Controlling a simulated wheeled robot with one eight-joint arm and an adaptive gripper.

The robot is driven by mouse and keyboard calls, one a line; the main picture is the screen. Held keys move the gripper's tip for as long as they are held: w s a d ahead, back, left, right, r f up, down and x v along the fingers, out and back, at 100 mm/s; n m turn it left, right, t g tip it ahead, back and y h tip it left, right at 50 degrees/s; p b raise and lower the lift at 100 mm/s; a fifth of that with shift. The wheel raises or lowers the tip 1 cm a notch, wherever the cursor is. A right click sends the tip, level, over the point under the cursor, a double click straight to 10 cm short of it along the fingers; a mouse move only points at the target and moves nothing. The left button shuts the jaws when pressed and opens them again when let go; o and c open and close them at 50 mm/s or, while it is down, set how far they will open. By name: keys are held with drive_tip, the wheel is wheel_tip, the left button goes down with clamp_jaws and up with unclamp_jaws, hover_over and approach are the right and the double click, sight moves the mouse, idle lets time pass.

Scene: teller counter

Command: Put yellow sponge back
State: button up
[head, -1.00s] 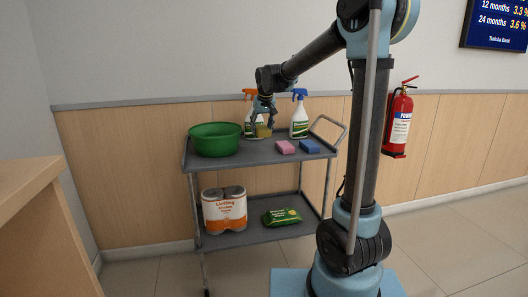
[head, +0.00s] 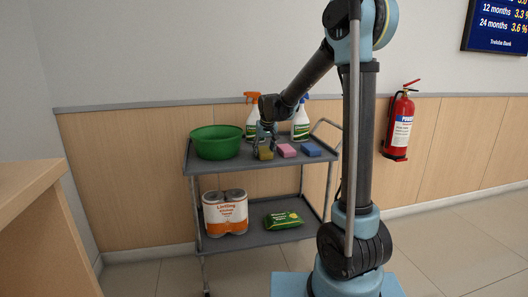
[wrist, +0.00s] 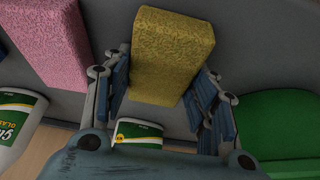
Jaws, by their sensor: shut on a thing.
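The yellow sponge (head: 265,153) is at the top shelf of the grey cart (head: 246,168), left of the pink sponge (head: 286,150) and the blue sponge (head: 311,150). My gripper (head: 264,144) points down over the yellow sponge, with its jaws shut on it. In the wrist view the yellow sponge (wrist: 172,55) sits between the two blue fingers (wrist: 160,92). The pink sponge (wrist: 45,42) lies apart beside it. The sponge looks to be at or just above the shelf; I cannot tell whether it touches.
A green basin (head: 216,142) stands left on the top shelf. An orange-topped spray bottle (head: 252,118) and a blue-topped one (head: 300,122) stand behind. Paper rolls (head: 225,212) and a green pack (head: 283,219) lie on the lower shelf. A wooden counter (head: 35,225) is at left.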

drive_tip(key=o, duration=1)
drive_tip(key=shift+o, duration=0.2)
drive_tip(key=v, duration=1.2)
drive_tip(key=s+d+f, duration=0.2)
drive_tip(key=s+d, duration=0.7)
drive_tip(key=s+d+f+m, duration=0.1)
drive_tip(key=s+d+f, duration=0.3)
drive_tip(key=s, duration=0.5)
drive_tip(key=s+d+f+m+g, duration=0.1)
drive_tip(key=s+d+f, duration=0.4)
drive_tip(key=s+f, duration=0.2)
drive_tip(key=s+d+f+m+g+h, duration=0.1)
drive_tip(key=s+d+f, duration=0.4)
drive_tip(key=s, duration=0.6)
drive_tip(key=shift+s+f, duration=0.2)
drive_tip(key=shift+s, duration=0.15)
